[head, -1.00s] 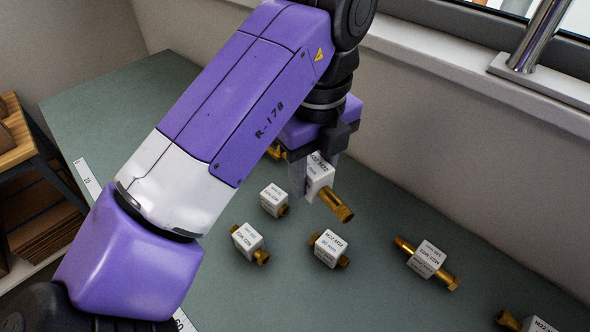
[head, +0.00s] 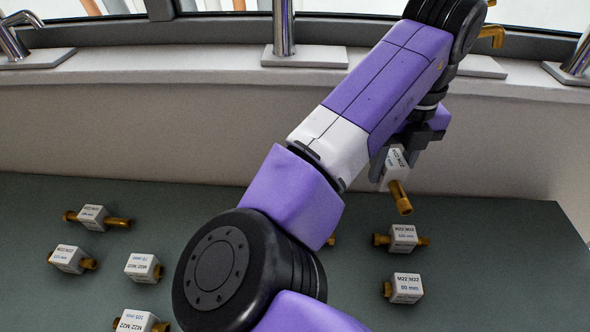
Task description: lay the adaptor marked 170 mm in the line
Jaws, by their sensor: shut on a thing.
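My gripper (head: 391,168) is at the upper right of the head view, shut on an adaptor (head: 401,196) with a white label block and a brass pipe end pointing down. It is held above the bench, close to the back wall. Its length mark is too small and tilted to read. Below it on the green bench top (head: 480,260) lie two adaptors, one behind the other: one with brass at both ends (head: 403,239) and a nearer one (head: 406,288), both marked M22 M22. I cannot make out which adaptor is 170 mm, nor a line.
Several other adaptors lie on the left: a long one (head: 93,218), one at far left (head: 69,259), one in the middle (head: 142,267) and one at the front edge of view (head: 135,321). My arm hides the bench's middle. A sill with taps (head: 284,30) runs behind.

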